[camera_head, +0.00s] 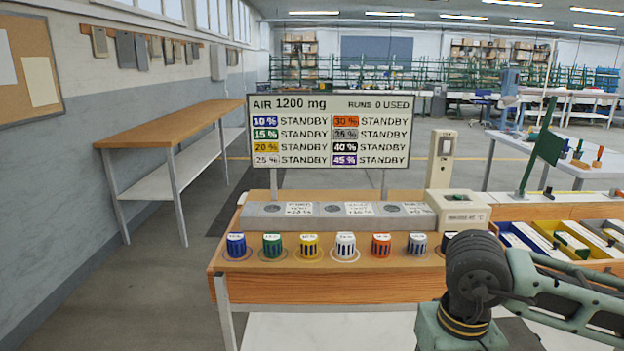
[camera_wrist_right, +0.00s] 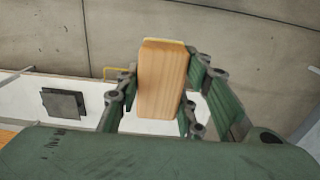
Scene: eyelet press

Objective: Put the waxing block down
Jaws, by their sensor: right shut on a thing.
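The waxing block (camera_wrist_right: 161,88), a light wooden block with a thin yellowish far edge, shows in the right wrist view. My right gripper (camera_wrist_right: 163,72) is shut on it, with its green fingers along both sides. The block is held in the air above a white surface and the grey floor. In the head view my right arm comes in at the lower right, but its gripper and the block cannot be made out there. My left gripper is in neither view.
A wooden bench (camera_head: 290,284) carries a row of coloured canisters, a grey block with round holes (camera_head: 330,217) and a cream device (camera_head: 459,211). A sign board (camera_head: 330,131) stands behind. Coloured bins (camera_head: 548,241) are at right. A bare side table (camera_head: 170,130) stands left.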

